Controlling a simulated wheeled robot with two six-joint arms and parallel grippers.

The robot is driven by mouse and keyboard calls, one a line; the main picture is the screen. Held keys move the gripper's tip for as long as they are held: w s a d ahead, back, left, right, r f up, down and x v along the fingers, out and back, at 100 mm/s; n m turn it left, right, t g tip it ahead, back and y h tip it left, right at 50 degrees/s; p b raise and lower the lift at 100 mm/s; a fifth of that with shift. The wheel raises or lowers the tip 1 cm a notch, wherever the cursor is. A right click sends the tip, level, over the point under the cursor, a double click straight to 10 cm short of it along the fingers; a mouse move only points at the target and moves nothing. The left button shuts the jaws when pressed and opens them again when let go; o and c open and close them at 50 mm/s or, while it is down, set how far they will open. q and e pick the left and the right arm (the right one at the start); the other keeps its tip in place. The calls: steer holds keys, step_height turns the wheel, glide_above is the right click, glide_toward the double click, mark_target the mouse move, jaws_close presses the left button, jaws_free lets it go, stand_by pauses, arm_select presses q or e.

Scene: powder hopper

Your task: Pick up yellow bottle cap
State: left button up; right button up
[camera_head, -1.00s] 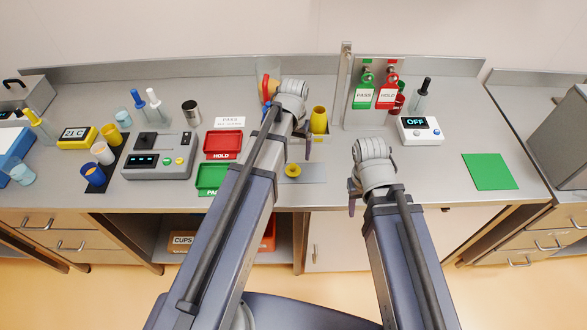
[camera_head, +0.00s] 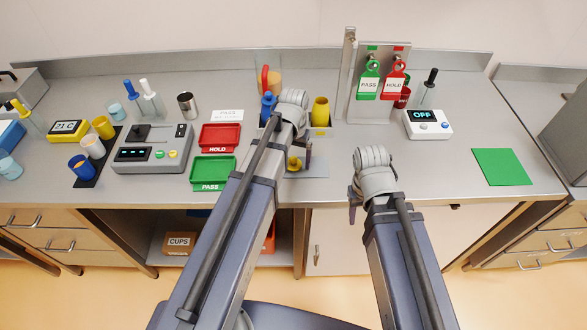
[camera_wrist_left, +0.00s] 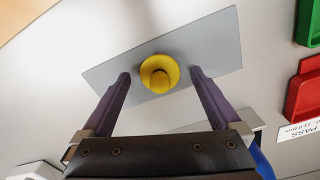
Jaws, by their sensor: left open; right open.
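The yellow bottle cap (camera_head: 294,163) lies on a grey mat (camera_head: 318,167) near the counter's front edge, partly hidden by my left arm in the head view. In the left wrist view the cap (camera_wrist_left: 159,73) is a round yellow disc with a raised knob, on the grey mat (camera_wrist_left: 215,45). My left gripper (camera_wrist_left: 159,75) is open, its two fingers to either side of the cap in the picture, with gaps between fingers and cap. In the head view my left gripper (camera_head: 305,158) is mostly hidden by its arm. My right gripper (camera_head: 352,197) is empty at the counter's front edge.
Behind the mat stand a yellow bottle (camera_head: 320,112) and a blue bottle (camera_head: 268,105). To the left are a green tray (camera_head: 213,172) and a red tray (camera_head: 220,137). A stand with PASS (camera_head: 368,84) and HOLD (camera_head: 395,82) tags is behind right.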

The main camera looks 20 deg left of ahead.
arm_select(q)
steer(key=c, duration=1.4)
steer(key=shift+c, duration=0.2)
steer(key=shift+r, duration=0.1)
arm_select(e)
steer(key=shift+r, duration=0.1)
